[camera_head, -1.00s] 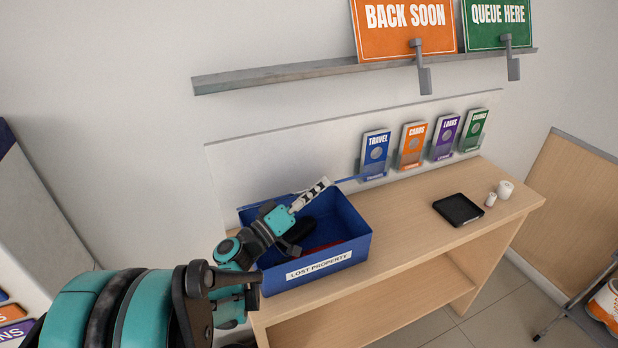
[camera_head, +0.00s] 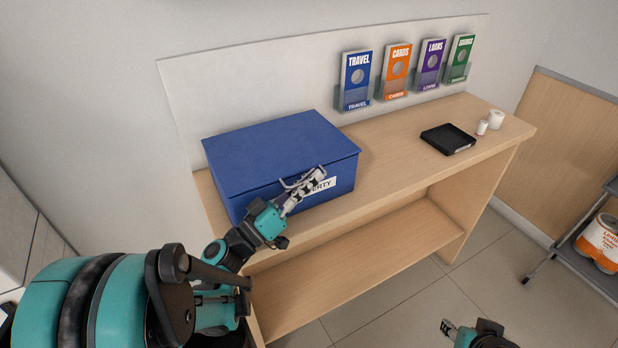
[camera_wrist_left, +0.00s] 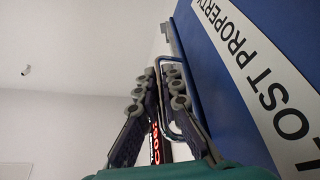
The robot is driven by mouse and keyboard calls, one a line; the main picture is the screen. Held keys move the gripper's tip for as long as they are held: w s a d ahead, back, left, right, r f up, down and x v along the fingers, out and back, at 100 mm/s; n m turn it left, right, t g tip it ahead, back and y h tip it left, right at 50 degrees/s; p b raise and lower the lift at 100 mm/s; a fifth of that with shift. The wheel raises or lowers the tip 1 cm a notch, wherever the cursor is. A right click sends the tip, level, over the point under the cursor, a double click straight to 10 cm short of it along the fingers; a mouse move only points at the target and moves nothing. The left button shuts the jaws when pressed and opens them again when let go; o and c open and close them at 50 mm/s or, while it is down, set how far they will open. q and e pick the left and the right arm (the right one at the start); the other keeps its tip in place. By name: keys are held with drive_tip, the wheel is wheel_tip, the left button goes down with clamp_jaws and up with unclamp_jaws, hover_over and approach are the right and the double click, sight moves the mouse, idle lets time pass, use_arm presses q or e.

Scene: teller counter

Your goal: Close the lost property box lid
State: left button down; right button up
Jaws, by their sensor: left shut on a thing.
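The blue lost property box (camera_head: 340,182) stands on the left part of the wooden counter. Its blue lid (camera_head: 280,148) lies flat over the top, with no visible gap. My left gripper (camera_head: 312,182) is at the front of the box, by the lid's front edge, and partly covers the white label.
A black tray (camera_head: 448,139), a small cup (camera_head: 496,120) and a small white-red item (camera_head: 482,128) stand on the counter's right end. Leaflet holders (camera_head: 357,80) line the back panel. The counter between box and tray is clear.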

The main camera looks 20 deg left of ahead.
use_arm(q)
drive_tip(key=shift+f, duration=0.4)
drive_tip(key=shift+d, duration=0.1)
drive_tip(key=c, duration=2)
unclamp_jaws()
drive_tip(key=shift+f, duration=0.1)
drive_tip(key=v, duration=0.7)
drive_tip(key=shift+s+f, duration=0.1)
drive_tip(key=shift+s, duration=0.1)
